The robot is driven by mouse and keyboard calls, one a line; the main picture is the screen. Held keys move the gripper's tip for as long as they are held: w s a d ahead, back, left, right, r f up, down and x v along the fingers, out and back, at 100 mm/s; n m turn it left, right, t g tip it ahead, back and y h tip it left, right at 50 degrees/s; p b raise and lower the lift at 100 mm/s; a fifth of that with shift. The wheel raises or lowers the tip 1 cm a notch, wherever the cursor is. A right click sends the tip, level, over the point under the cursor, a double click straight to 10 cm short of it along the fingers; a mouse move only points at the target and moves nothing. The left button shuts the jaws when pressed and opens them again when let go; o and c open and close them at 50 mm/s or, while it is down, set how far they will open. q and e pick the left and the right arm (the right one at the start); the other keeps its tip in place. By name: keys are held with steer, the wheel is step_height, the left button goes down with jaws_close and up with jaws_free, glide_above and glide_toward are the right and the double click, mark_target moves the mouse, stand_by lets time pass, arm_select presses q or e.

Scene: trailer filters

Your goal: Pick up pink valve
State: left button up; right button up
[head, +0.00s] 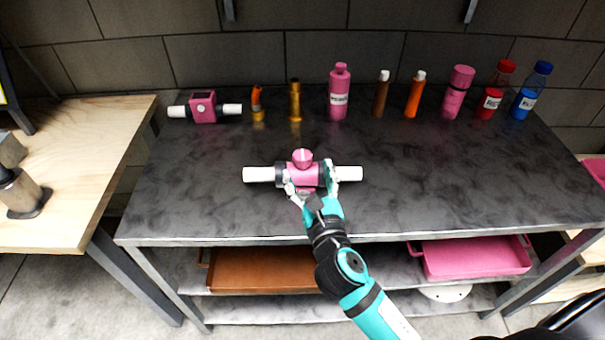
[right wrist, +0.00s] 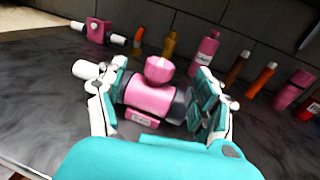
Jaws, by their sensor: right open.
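The pink valve (head: 303,172) lies on the dark tabletop (head: 420,190) near the middle of the table. It has white pipe ends, dark collars and a pink knob on top. In the right wrist view the pink valve (right wrist: 152,98) sits between my fingers. My right gripper (head: 311,183) is open, with one finger on each side of the valve's pink body at the dark collars. In the right wrist view the fingers of my right gripper (right wrist: 158,105) stand apart around it. Whether they touch it I cannot tell. My left gripper is not in view.
A pink box-shaped valve (head: 203,107) stands at the back left. Along the back stand several bottles, including a pink one (head: 339,95) and a blue one (head: 531,92). A brown tray (head: 265,272) and a pink tray (head: 475,258) are on the shelf below. The tabletop around the valve is clear.

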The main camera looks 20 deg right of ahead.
mark_target(305, 163)
steer(key=shift+w+f, duration=0.1)
steer(key=shift+w, duration=0.75)
steer(key=w, duration=0.1)
steer(key=w+b, duration=0.1)
steer(key=w, duration=0.1)
steer(key=w+d+b, duration=0.1)
steer(key=w, duration=0.1)
steer(key=shift+w+f, duration=0.15)
steer(key=shift+f, duration=0.2)
steer(key=shift+r, duration=0.1)
steer(key=shift+c, duration=0.3)
jaws_close()
